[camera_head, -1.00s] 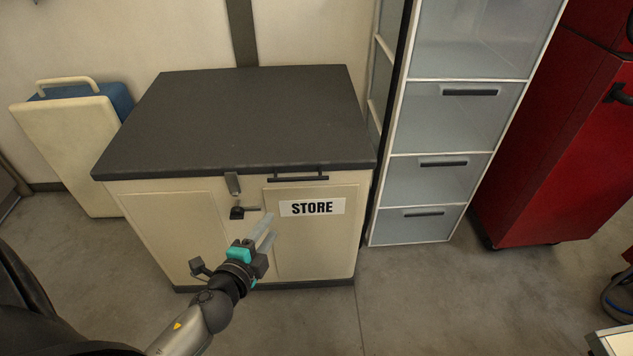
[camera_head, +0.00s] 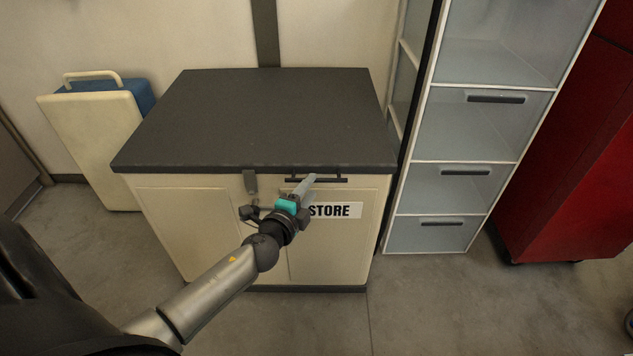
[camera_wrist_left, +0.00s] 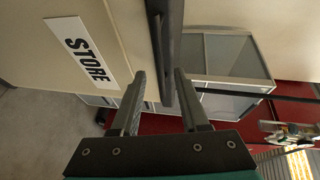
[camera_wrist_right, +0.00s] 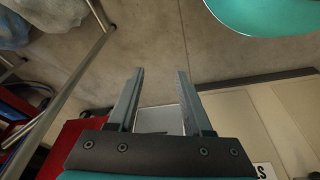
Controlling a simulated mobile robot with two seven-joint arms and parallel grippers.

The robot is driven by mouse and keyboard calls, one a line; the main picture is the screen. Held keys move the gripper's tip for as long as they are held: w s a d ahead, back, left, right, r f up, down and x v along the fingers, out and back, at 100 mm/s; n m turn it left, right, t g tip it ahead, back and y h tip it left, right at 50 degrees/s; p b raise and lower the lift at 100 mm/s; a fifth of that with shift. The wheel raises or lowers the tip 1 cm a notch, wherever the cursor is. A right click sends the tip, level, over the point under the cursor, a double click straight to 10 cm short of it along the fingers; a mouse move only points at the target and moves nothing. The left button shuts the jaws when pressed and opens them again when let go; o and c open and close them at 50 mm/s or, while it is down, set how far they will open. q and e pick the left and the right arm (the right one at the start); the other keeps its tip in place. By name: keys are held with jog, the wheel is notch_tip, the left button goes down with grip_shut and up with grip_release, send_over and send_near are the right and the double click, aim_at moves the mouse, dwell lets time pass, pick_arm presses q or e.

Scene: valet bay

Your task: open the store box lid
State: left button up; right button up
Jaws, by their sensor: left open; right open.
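The store box (camera_head: 212,225) is a cream cabinet with a dark grey lid (camera_head: 265,115), which lies shut. A dark bar handle (camera_head: 335,180) sits at the lid's front edge, above the STORE label (camera_head: 340,211). A grey latch piece (camera_head: 250,182) hangs left of it. My left gripper (camera_head: 308,182) is open at the handle, overlapping its left part. In the left wrist view, the handle (camera_wrist_left: 166,60) lies in line with the gap between the open fingers (camera_wrist_left: 157,78); contact cannot be told. My right gripper (camera_wrist_right: 160,75) is open and empty over the floor.
A clear drawer tower (camera_head: 465,180) stands close to the box's right side, with a red cabinet (camera_head: 570,150) beyond. A cream and blue case (camera_head: 95,140) leans at the left. The lid top is bare. A teal object (camera_wrist_right: 275,12) shows in the right wrist view.

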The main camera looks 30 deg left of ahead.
aim_at(316, 181)
pick_arm(q)
jog(key=shift+b+x, duration=0.5)
jog(key=shift+x, duration=1.75)
pick_arm(e)
jog(key=shift+w+r, duration=0.25)
jog(key=shift+r, duration=0.35)
jog(key=shift+w+r, duration=0.25)
jog(key=shift+r, duration=0.35)
pick_arm(q)
grip_shut()
pick_arm(e)
jog(key=shift+a, duration=0.1)
